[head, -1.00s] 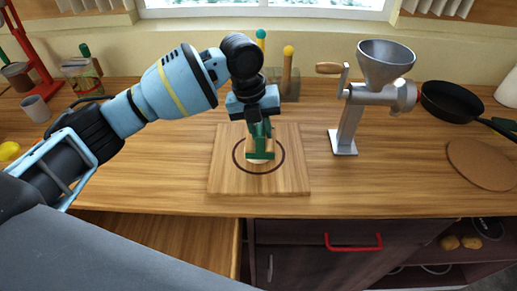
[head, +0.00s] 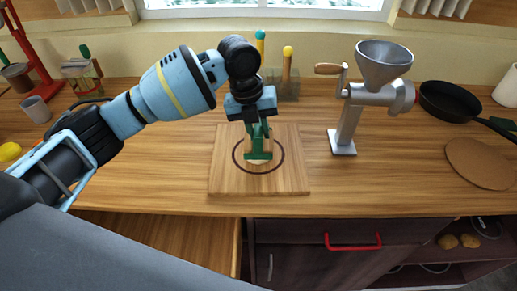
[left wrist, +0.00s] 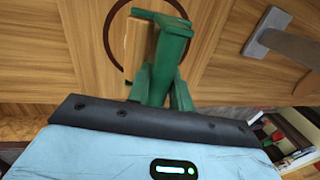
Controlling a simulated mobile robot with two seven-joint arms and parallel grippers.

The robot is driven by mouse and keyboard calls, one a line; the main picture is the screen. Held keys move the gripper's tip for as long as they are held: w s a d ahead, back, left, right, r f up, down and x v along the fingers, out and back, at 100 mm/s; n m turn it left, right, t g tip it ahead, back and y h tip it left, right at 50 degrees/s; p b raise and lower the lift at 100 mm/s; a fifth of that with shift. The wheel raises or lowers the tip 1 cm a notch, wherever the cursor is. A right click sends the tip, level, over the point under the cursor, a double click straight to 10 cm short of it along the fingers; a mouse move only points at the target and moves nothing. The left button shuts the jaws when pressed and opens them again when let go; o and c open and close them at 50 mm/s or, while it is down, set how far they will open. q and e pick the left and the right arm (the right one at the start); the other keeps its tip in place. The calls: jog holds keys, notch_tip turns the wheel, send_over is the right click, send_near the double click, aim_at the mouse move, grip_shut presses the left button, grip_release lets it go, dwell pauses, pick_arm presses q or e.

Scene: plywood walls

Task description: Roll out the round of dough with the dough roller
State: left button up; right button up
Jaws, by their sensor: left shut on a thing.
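The dough roller, with a green frame (head: 258,151) and a wooden cylinder (left wrist: 137,48), is over the middle of the wooden board (head: 225,178). My left gripper (head: 257,128) is shut on the roller's green handle from above. A small pale edge of the dough (head: 258,162) shows just below the roller. The roller hides most of the dough, and I cannot tell how far it spreads. A dark ring (head: 283,155) is marked on the board around the roller. In the left wrist view the green frame (left wrist: 172,48) stands out beyond the gripper. My right gripper is not in view.
A metal grinder (head: 345,130) stands right of the board, with a black pan (head: 450,100) and a cork mat (head: 480,163) farther right. A holder with utensils (head: 286,88) is behind the board. An open drawer (head: 160,237) is below the counter's front edge.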

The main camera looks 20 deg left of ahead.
pick_arm(q)
jog(key=shift+w+d, duration=0.15)
jog(key=shift+d, duration=0.55)
jog(key=shift+a, duration=0.15)
jog(key=shift+s+a+f, duration=0.1)
jog(key=shift+s+a, duration=0.1)
jog(key=shift+a, duration=0.45)
jog(key=shift+s+a+f, duration=0.1)
jog(key=shift+s+a, duration=0.1)
jog(key=shift+a, duration=0.4)
jog(key=shift+d, duration=0.3)
jog(key=shift+w+d, duration=0.2)
jog(key=shift+d, duration=0.4)
jog(key=shift+w+d, duration=0.2)
jog(key=shift+d, duration=0.35)
jog(key=shift+a, duration=0.1)
